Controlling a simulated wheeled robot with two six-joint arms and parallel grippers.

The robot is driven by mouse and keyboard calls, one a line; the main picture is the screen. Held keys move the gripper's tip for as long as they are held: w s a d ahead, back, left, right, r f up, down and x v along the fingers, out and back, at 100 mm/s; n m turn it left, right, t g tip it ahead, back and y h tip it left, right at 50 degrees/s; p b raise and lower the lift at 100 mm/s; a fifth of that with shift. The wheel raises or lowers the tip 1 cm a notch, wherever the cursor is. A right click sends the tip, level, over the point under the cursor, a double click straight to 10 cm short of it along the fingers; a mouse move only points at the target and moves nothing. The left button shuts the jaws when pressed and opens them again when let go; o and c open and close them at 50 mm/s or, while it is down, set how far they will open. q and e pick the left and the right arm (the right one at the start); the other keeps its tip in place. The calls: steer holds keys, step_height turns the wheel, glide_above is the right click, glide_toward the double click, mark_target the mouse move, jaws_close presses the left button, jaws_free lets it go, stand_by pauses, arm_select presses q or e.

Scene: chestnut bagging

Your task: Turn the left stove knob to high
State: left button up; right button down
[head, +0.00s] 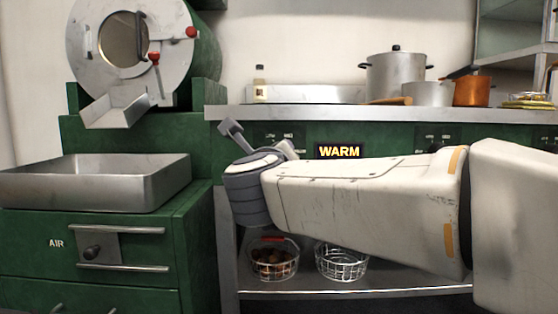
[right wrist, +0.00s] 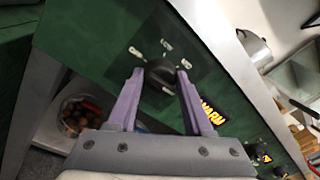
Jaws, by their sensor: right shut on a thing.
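The left stove knob (right wrist: 160,76) is a dark knob on the green stove front, with small pale labels around it that are too blurred to read. My right gripper (right wrist: 159,72) has its two purple-grey fingers on either side of the knob and is shut on it. In the head view my right arm reaches in from the right, and its gripper (head: 258,144) hides the knob. A lit display (head: 339,151) beside it reads WARM; it also shows in the right wrist view (right wrist: 212,112). My left gripper is not in view.
Pots (head: 396,76) stand on the steel stove top (head: 330,113). A second knob panel (head: 435,137) sits further right, partly behind my arm. A basket of chestnuts (head: 274,262) and an empty wire basket (head: 341,264) stand on the shelf below. A roaster drum and steel tray (head: 95,183) are left.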

steer(key=shift+m, duration=0.5)
steer(key=shift+c, duration=1.5)
jaws_free()
steer(key=shift+d, duration=0.1)
steer(key=shift+s, duration=0.1)
steer(key=s+a+p, duration=0.1)
steer(key=s+p, duration=0.2)
steer(key=s, duration=0.7)
steer(key=shift+s, duration=0.15)
